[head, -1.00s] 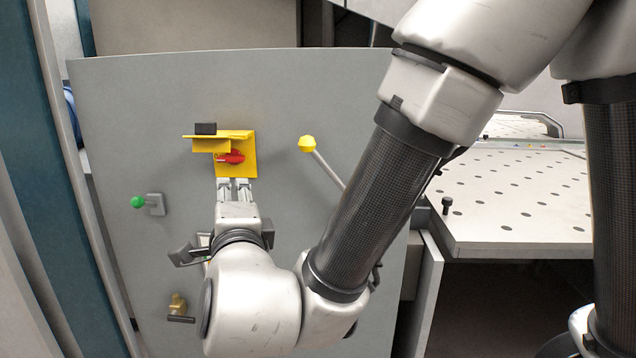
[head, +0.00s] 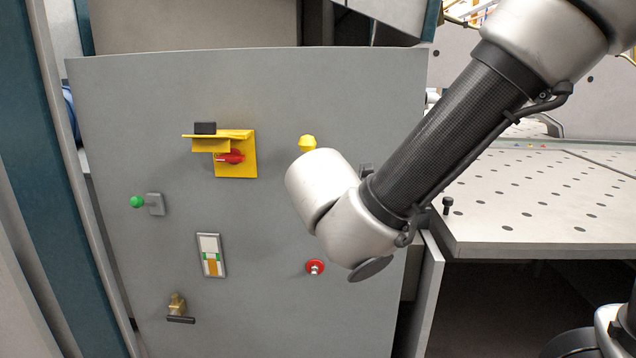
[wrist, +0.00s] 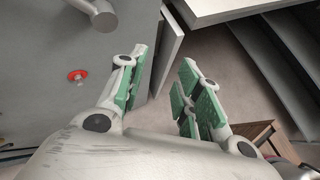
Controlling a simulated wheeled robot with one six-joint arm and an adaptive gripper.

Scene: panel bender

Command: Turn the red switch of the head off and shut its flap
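The red switch (head: 231,158) sits on a yellow plate (head: 247,170) on the grey panel; its handle lies roughly level, tilted slightly. Its yellow flap (head: 222,136) stands out from the panel above the switch, raised, with a black block (head: 205,128) on top. My gripper is hidden behind my arm in the head view, to the right of the switch. In the wrist view my gripper (wrist: 160,88) has its green-padded fingers spread wide with nothing between them. The switch and flap are outside the wrist view.
A yellow-knobbed lever (head: 307,142) stands partly behind my arm. The panel also bears a green knob (head: 137,202), an indicator strip (head: 211,255), a brass lock (head: 177,305) and a red button (head: 315,267). A perforated table (head: 540,200) stands at right.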

